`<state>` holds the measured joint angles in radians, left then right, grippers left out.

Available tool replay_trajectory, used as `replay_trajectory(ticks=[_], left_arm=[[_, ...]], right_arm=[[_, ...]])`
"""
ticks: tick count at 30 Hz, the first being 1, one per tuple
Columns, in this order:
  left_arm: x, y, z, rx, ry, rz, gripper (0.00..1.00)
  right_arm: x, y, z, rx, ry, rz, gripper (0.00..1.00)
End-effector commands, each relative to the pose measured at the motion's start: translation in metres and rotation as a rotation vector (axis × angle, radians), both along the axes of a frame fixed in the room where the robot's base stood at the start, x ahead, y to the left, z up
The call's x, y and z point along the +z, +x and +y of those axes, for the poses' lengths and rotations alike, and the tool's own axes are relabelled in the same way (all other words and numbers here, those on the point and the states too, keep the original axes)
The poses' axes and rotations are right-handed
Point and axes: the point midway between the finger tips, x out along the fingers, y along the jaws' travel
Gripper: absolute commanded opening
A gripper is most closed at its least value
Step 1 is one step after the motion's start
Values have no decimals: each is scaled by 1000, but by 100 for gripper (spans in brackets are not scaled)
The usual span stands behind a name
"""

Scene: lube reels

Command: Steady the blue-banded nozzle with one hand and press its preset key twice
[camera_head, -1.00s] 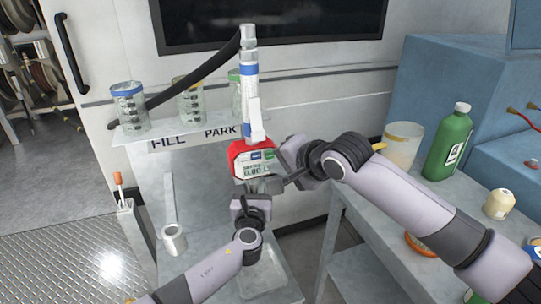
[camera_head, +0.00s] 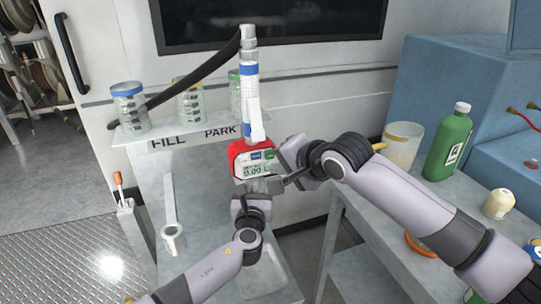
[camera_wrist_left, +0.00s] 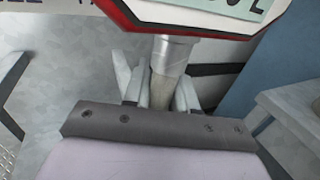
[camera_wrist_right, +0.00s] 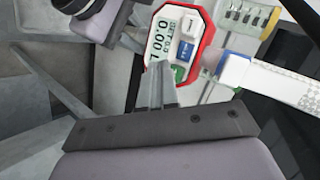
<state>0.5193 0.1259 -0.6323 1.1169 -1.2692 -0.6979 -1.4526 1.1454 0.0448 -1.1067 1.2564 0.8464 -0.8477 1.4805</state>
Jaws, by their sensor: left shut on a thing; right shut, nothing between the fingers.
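The blue-banded nozzle (camera_head: 251,95) stands upright, with a white body and a red meter head (camera_head: 237,163) low on it. The meter shows a display, a blue key and a green key; the right wrist view shows the blue key (camera_wrist_right: 187,49) and green key (camera_wrist_right: 180,74). My left gripper (camera_wrist_left: 163,85) is shut around the grey metal spout (camera_wrist_left: 172,52) just below the meter. My right gripper (camera_wrist_right: 160,75) is shut and empty, its fingertips close to the meter's face near the green key. I cannot tell whether they touch it.
A shelf marked FILL and PARK (camera_head: 190,136) holds several clear jars behind the nozzle. A dark hose (camera_head: 190,78) runs to the nozzle top. At right, a bench carries a green bottle (camera_head: 447,145) and a yellow-rimmed tub (camera_head: 402,147).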

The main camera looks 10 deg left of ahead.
Motion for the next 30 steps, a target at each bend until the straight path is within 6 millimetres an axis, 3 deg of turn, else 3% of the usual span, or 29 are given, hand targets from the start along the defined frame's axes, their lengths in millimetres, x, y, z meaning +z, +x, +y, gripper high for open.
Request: replay_trajectory(ticks=[30], left_arm=[[0,0,0,0,0,1,0]], right_arm=[[0,7,5,0,0,0,0]])
